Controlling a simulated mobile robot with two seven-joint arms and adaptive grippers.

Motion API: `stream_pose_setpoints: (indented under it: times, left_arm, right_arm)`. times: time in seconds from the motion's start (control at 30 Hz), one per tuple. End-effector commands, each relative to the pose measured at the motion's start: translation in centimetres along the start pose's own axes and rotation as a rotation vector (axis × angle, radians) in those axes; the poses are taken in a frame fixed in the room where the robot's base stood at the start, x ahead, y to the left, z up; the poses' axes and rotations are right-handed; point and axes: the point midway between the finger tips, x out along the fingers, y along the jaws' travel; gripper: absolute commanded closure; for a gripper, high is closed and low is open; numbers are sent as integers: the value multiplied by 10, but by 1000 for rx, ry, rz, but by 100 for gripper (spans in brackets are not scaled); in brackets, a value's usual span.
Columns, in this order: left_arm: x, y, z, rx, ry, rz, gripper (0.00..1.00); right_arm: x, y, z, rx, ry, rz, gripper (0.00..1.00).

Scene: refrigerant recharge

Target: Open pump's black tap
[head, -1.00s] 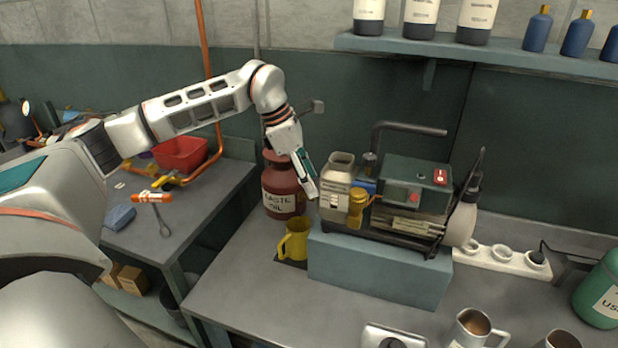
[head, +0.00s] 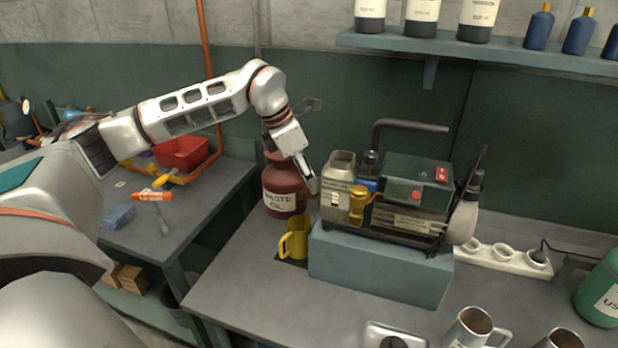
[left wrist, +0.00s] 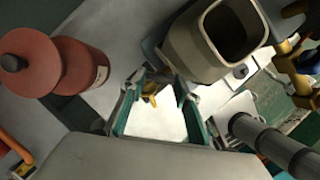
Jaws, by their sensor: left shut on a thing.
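The pump (head: 412,195) sits on a blue-grey block (head: 378,265), with a beige square-mouthed part at its left end that also shows in the left wrist view (left wrist: 222,40). My left gripper (head: 313,188) points down and right at the pump's left side. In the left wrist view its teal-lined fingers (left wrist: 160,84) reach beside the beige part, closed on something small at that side. This fits the black tap, but the fingers hide it and I cannot make out its black handle. A small yellow piece shows between the fingers. My right gripper is not in view.
A red-brown waste oil can (head: 283,192) stands just left of my gripper. A yellow mug (head: 294,240) stands in front of the can. Metal jugs (head: 470,330) and a tray (head: 395,337) are at the front right. A bottle shelf (head: 480,52) is above the pump.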

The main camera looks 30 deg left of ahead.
Motion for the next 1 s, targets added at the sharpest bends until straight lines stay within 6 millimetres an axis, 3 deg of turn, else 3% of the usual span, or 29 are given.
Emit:
stream_pose_setpoints:
  times: [0.4,0.47,0.57,0.97,1.0]
  left_arm:
    - [0,-2,6,-316,-14,137,89]
    - [-1,-2,7,-324,-15,141,89]
    - [-1,-2,7,-323,-15,139,100]
    - [-2,0,6,-324,-14,143,100]
    - [-2,1,5,-324,-14,144,91]
  right_arm:
    - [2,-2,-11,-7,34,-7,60]
    - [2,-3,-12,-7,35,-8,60]
    - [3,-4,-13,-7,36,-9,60]
    - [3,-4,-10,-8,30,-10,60]
    - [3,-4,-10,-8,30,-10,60]
